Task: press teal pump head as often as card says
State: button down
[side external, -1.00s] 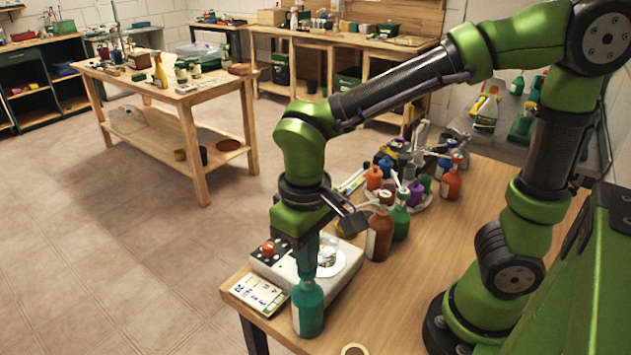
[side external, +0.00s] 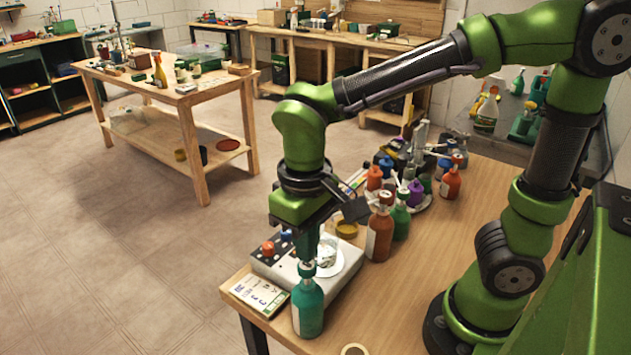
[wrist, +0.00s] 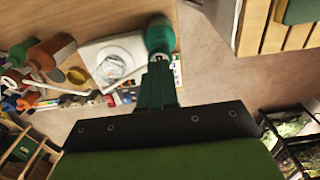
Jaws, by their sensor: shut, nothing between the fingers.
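The teal pump bottle (side external: 308,308) stands upright at the front edge of the wooden table, its pump head (side external: 306,270) on top. My gripper (side external: 304,260) is shut and empty, pointing down right over the pump head; I cannot tell whether the tips touch it. The wrist view shows the teal bottle (wrist: 160,38) just beyond the fingertips of my gripper (wrist: 158,66). The card (side external: 259,294) lies left of the bottle at the table edge. It bears dark marks and a green patch, too small to read surely.
A white device (side external: 285,265) with a red knob (side external: 268,248) and a round plate sits behind the bottle. A brown bottle (side external: 380,235) and a green bottle (side external: 401,220) stand behind to the right, with several more beyond. The table's right front is mostly clear.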

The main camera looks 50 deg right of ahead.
jog(key=shift+f, duration=0.1)
jog(key=shift+f, duration=1.4)
jog(key=shift+r, duration=1.5)
jog(key=shift+f, duration=0.1)
jog(key=shift+f, duration=1.4)
jog(key=shift+r, duration=1.5)
